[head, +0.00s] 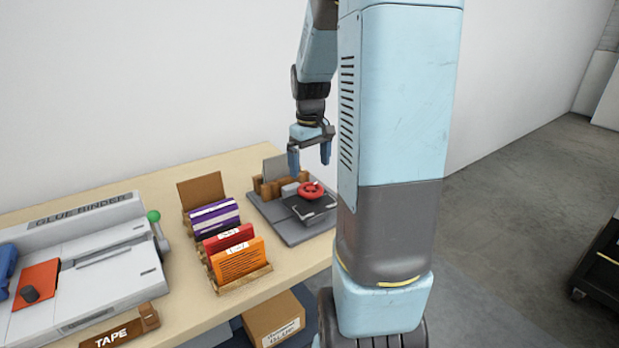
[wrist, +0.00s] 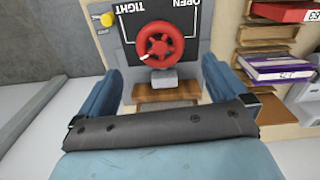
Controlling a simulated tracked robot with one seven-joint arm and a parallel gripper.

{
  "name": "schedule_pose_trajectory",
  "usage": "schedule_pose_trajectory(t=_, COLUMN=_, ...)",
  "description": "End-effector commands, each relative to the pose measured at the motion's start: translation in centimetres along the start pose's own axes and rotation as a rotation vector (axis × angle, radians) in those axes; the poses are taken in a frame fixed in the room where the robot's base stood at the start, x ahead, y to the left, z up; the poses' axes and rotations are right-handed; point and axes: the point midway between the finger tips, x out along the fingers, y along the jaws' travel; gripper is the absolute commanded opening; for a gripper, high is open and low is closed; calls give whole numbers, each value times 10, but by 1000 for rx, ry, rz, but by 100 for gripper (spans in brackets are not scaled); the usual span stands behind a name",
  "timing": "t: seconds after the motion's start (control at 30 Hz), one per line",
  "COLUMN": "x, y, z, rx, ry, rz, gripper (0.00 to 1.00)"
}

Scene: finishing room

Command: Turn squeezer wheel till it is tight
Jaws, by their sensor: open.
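The squeezer wheel (head: 311,190) is red and round, on top of a grey squeezer (head: 289,229) at the right end of the bench. In the wrist view the wheel (wrist: 160,45) shows a white mark at its lower left rim. A black plate (wrist: 130,25) behind it carries the words TIGHT and OPEN, upside down in this view, with TIGHT on the left. My gripper (head: 310,160) is open and empty, above the squeezer and apart from the wheel. In the wrist view its two blue fingers (wrist: 156,88) stand on either side, short of the wheel.
A wooden rack (head: 243,281) of orange, red and purple booklets stands left of the squeezer. A glue binder (head: 85,270) with a green-knobbed lever is farther left, and a tape holder (head: 118,332) is at the front edge. A yellow knob (wrist: 107,19) sits beside the plate.

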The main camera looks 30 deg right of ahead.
Motion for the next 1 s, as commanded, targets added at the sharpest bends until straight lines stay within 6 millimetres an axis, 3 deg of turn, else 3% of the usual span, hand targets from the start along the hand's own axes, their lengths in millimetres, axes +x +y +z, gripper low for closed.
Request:
schedule_pose_trajectory(t=0.2, x=-41, y=0, z=-1, rx=-1, ry=3, rz=2, gripper=100)
schedule_pose_trajectory(t=0.4, x=-62, y=0, z=-1, rx=0, ry=1, rz=1, gripper=100)
schedule_pose_trajectory(t=0.87, x=-68, y=-1, z=0, rx=-6, ry=-1, rz=0, gripper=100)
schedule_pose_trajectory(t=1.0, x=-69, y=-1, z=0, rx=-94, ry=0, rz=0, gripper=100)
